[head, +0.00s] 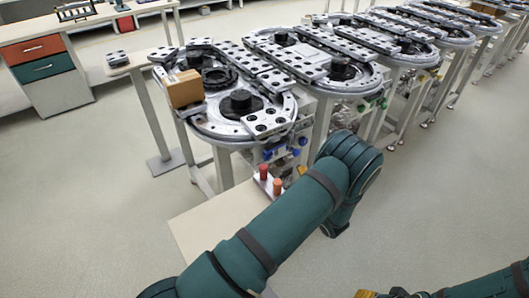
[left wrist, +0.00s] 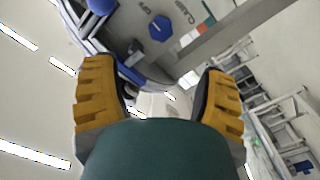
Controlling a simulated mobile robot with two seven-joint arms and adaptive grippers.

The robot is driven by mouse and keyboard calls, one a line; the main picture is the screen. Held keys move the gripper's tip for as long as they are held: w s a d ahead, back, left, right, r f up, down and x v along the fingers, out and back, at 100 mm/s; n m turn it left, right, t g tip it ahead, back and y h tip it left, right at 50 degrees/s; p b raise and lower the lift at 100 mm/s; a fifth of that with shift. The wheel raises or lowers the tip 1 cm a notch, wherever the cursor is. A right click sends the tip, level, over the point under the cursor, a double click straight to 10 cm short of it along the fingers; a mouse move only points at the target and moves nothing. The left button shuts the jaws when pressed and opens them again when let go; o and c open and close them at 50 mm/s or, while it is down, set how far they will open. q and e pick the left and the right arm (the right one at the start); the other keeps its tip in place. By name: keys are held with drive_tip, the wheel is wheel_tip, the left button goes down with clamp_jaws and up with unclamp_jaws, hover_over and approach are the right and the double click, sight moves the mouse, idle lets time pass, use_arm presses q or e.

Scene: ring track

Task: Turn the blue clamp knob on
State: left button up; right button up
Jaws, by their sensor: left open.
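A blue clamp knob (left wrist: 160,27) shows near the top of the left wrist view, on a grey panel with the word CLAMP beside it. It lies beyond the fingertips, apart from them. My left gripper (left wrist: 162,84) is open, with its yellow fingers wide apart and nothing between them. In the head view my left gripper (head: 302,169) is mostly hidden behind my arm, close to the blue knobs (head: 295,152) under the nearest ring track. I cannot tell there which knob is the clamp knob. A yellow part of my right gripper (head: 366,294) shows at the bottom edge.
The nearest ring track (head: 215,124) carries dark blocks and a cardboard box (head: 184,88). A pale low bench (head: 205,222) below holds a fitting with red-orange cylinders (head: 277,186). More ring tracks run to the back right. Open floor (head: 450,190) lies to the right.

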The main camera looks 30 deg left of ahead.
sight(269, 157)
use_arm(q)
drive_tip(key=b+x, duration=0.1)
drive_tip(key=x, duration=1.2)
drive_tip(key=shift+a+b, duration=0.3)
drive_tip(key=shift+c, duration=0.2)
drive_tip(key=c, duration=1.2)
